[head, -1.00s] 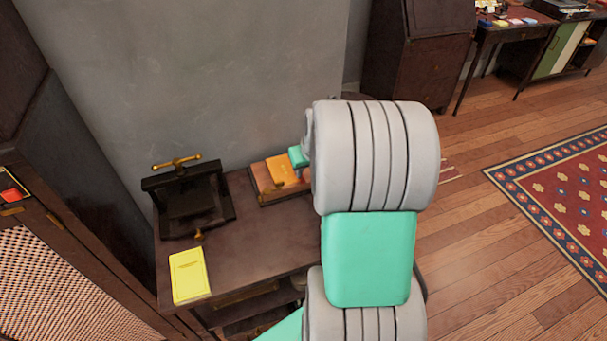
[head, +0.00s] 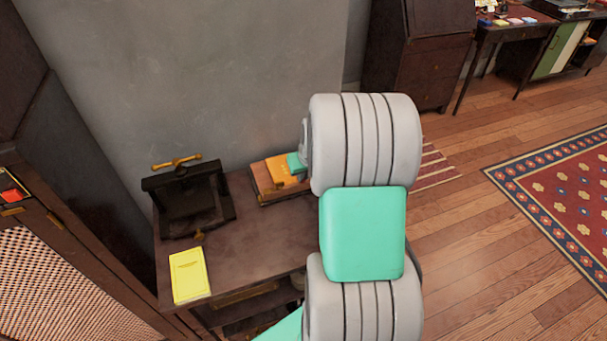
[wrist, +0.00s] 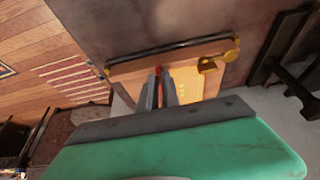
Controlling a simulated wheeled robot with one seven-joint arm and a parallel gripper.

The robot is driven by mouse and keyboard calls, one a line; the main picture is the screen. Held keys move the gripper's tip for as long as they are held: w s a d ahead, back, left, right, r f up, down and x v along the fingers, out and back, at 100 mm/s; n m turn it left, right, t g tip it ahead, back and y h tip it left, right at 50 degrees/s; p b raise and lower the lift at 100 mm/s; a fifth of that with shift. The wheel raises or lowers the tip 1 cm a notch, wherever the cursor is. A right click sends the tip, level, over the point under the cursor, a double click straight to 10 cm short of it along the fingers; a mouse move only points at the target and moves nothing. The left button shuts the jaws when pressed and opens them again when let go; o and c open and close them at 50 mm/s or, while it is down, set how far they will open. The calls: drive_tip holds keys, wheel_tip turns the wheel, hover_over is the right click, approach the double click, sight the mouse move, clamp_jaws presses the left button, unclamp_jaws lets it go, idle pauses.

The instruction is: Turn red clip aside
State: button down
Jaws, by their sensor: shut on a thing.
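The red clip (wrist: 158,71) shows as a small bit of red at the fingertips in the wrist view. My gripper (wrist: 160,84) is shut on it, and the fingers hide most of the clip. Behind it is a wooden board or case (wrist: 130,68) with an orange-yellow face (wrist: 190,80) and a brass clasp (wrist: 208,66) to the right. In the head view, an orange piece (head: 278,173) on a wooden block (head: 262,187) lies on the desk by the wall. My arm covers the gripper and clip there.
A dark press (head: 187,203) with a brass handle stands at the left of the desk (head: 250,235). A yellow booklet (head: 187,276) lies at its front left. A mesh-fronted cabinet (head: 60,265) stands to the left. The grey wall is close behind.

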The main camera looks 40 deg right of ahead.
drive_tip(key=shift+m, duration=0.4)
drive_tip(key=m, duration=0.1)
drive_tip(key=m+h+b, duration=0.1)
drive_tip(key=m, duration=0.1)
drive_tip(key=shift+w+a+m+g+h, duration=0.1)
drive_tip(key=shift+a+m+g+h, duration=0.2)
drive_tip(key=shift+m+g, duration=0.1)
drive_tip(key=m+g+h+b, duration=0.1)
drive_tip(key=m, duration=0.3)
drive_tip(key=shift+w+m+b, duration=0.15)
drive_tip(key=shift+m+b, duration=0.15)
drive_tip(key=shift+b, duration=0.1)
drive_tip(key=m+g, duration=0.1)
drive_tip(key=m, duration=0.1)
drive_tip(key=m+g+b, duration=0.1)
drive_tip(key=m, duration=0.1)
drive_tip(key=shift+w+a+f+h, duration=0.1)
drive_tip(key=shift+w+h, duration=0.1)
drive_tip(key=shift+h, duration=0.2)
drive_tip(key=m, duration=0.2)
drive_tip(key=m+g+b, duration=0.1)
drive_tip(key=m, duration=0.1)
drive_tip(key=shift+w+m+g, duration=0.15)
drive_tip(key=shift+m+g, duration=0.15)
drive_tip(key=c, duration=1.6)
unclamp_jaws()
drive_tip(key=shift+o, duration=0.2)
